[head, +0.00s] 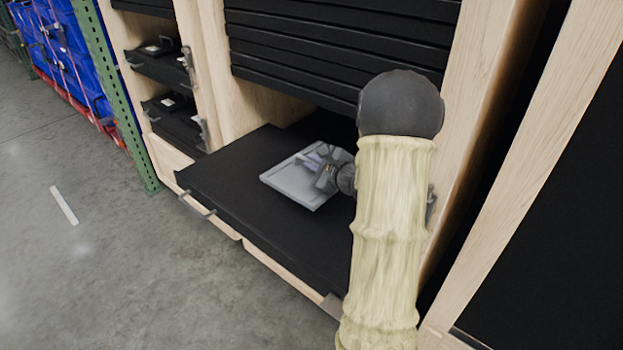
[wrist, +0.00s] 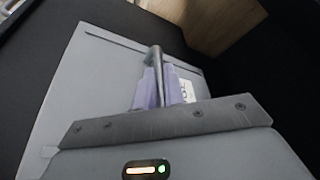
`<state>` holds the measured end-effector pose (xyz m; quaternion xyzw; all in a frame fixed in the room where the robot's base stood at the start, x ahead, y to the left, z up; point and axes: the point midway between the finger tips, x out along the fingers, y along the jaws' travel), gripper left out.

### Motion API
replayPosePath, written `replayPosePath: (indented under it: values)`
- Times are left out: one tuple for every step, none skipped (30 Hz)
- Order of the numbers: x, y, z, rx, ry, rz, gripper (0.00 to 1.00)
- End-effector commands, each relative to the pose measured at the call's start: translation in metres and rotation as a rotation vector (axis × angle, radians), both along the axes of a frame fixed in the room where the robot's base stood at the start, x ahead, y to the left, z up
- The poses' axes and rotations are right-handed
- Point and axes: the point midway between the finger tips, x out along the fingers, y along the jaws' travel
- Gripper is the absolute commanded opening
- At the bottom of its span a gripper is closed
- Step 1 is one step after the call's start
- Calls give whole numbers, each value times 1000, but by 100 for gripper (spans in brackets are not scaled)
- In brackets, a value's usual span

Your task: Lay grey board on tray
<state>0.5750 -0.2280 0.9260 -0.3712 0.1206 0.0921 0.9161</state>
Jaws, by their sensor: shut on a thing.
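The grey board (head: 287,186) is a flat, pale square plate over the pulled-out black tray (head: 225,183) in the head view. I cannot tell whether it touches the tray or hangs just above it. My gripper (head: 322,170) is at the board's upper right part. In the wrist view, the board (wrist: 75,90) fills the left and middle, and the pale purple fingers of my gripper (wrist: 163,88) are shut on a dark upright grip on it. A small white label shows beside the fingers. My arm hides the tray's right side.
A wooden cabinet frame (head: 235,95) surrounds the tray, with a stack of black trays (head: 330,45) close above. Smaller drawers (head: 172,120) are at the left. A green post (head: 118,100) and blue totes (head: 65,45) stand farther left. The tray's left part is bare.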

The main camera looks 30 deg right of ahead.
Motion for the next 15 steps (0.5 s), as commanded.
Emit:
replayPosePath:
  values:
    - [1,0,-5,1,-3,0,0]
    - [1,0,-7,1,-3,0,0]
    - [1,0,-8,0,-4,0,0]
    - [1,0,-9,-1,-4,0,0]
    - [1,0,-9,-1,-6,0,0]
    - [1,0,-8,-1,-6,0,0]
    - [1,0,-8,-1,-6,0,0]
    - [1,0,-8,-1,-6,0,0]
    - [1,0,-8,-1,-6,0,0]
    - [1,0,-8,-1,-6,0,0]
    - [1,0,-8,-1,-6,0,0]
    - [1,0,-10,-2,-4,0,0]
    - [1,0,-12,-2,-4,0,0]
    - [1,0,-15,0,-4,1,0]
    - [0,0,-20,0,-2,1,0]
